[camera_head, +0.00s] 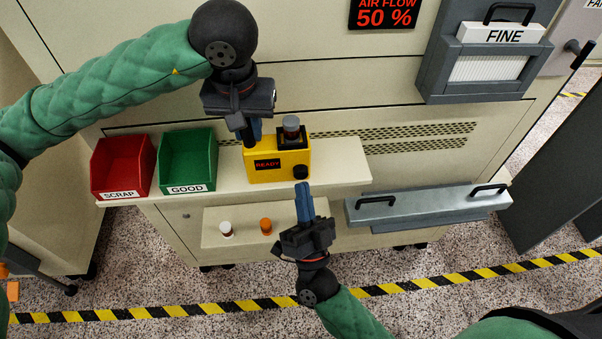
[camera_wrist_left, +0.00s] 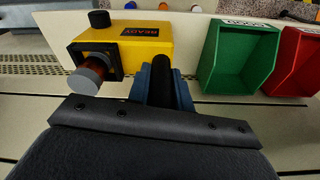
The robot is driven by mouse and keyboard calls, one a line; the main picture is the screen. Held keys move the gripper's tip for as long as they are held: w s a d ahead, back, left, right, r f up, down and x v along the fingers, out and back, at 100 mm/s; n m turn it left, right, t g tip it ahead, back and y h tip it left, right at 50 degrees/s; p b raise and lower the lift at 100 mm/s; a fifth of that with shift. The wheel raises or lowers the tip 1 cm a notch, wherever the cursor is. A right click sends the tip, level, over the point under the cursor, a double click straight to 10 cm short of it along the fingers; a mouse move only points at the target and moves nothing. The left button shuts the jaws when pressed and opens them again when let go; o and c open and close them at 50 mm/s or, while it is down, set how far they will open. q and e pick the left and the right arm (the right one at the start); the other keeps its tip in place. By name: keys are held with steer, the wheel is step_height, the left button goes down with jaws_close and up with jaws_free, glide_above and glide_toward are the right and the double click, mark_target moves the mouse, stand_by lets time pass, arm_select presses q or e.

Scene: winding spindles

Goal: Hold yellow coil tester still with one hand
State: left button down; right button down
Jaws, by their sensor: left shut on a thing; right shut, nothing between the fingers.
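The yellow coil tester (camera_head: 279,175) stands on the cream ledge, its display reading READY. It also shows in the left wrist view (camera_wrist_left: 150,50). A grey-topped coil (camera_head: 291,124) sits in the dark socket on the tester's top. My left gripper (camera_head: 254,130) comes down from above and is shut on the tester's black handle (camera_wrist_left: 161,68) at the tester's left side. Its blue fingers lie around the handle in the left wrist view. My right gripper (camera_head: 303,188) is shut and empty, just in front of and below the tester's right part, near its black knob (camera_head: 301,172).
A red SCRAP bin (camera_head: 120,172) and a green GOOD bin (camera_head: 187,165) stand left of the tester. A white coil (camera_head: 226,228) and an orange one (camera_head: 265,226) stand on the lower shelf (camera_head: 222,242). A grey drawer (camera_head: 430,207) projects at right.

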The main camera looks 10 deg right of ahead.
steer(key=shift+w, duration=0.15)
stand_by(0.5)
steer(key=shift+w, duration=0.3)
steer(key=shift+w, duration=0.45)
stand_by(0.9)
steer(key=shift+s, duration=0.15)
stand_by(0.3)
steer(key=shift+s, duration=0.75)
steer(key=shift+s, duration=0.1)
steer(key=s, duration=0.4)
steer(key=shift+s, duration=0.4)
stand_by(0.4)
